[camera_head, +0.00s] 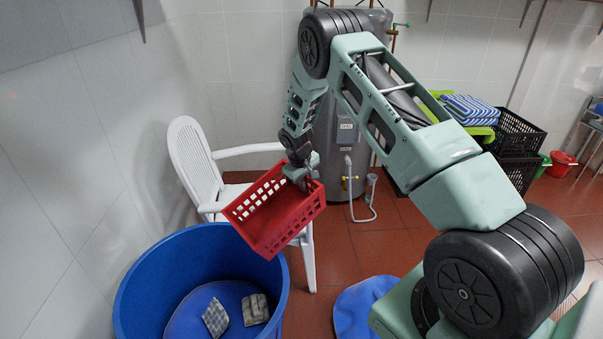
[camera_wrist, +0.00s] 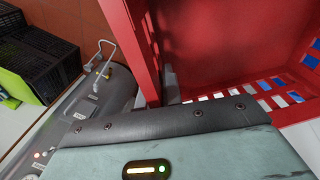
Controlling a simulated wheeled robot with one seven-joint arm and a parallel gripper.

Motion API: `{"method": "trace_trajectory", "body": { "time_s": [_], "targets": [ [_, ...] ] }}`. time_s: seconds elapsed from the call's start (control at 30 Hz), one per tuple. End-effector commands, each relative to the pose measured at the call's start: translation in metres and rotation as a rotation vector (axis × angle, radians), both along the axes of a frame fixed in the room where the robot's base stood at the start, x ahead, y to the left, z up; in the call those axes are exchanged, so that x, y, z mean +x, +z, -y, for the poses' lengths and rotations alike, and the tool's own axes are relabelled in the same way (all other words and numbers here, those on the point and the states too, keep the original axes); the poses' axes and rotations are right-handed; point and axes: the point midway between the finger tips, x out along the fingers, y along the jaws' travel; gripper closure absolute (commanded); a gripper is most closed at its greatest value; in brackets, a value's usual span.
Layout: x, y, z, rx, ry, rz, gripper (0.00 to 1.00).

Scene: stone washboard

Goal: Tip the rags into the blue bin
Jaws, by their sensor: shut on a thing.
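A red slotted basket (camera_head: 275,212) hangs tilted in the air above the right rim of the blue bin (camera_head: 137,272). My gripper (camera_head: 298,177) is shut on the basket's upper edge. The basket's inside looks empty in the head view. In the wrist view the red basket (camera_wrist: 225,45) fills the upper right, and blue shows through its slots. Two folded rags, a checked one (camera_head: 215,317) and a beige-grey one (camera_head: 255,309), lie apart on the floor of the blue bin.
A white plastic chair (camera_head: 192,160) stands behind the bin, close to the basket. A grey water tank (camera_head: 345,130) with a tap and hose stands behind my arm. Black crates (camera_head: 515,135) with folded cloths (camera_head: 470,108) stand at the right. A blue round object (camera_head: 360,305) lies on the tiled floor.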

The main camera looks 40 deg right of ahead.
Motion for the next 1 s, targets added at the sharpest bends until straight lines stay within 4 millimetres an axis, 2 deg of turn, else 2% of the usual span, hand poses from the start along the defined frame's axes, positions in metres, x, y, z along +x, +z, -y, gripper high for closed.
{"method": "trace_trajectory", "body": {
  "time_s": [0.43,0.63,1.0],
  "targets": [
    [0.000,-0.044,0.007,0.304,-0.006,-0.012,1.00],
    [0.000,-0.050,0.007,0.362,-0.002,-0.015,1.00],
    [0.000,-0.049,0.007,0.367,-0.001,-0.016,1.00]
  ]
}}
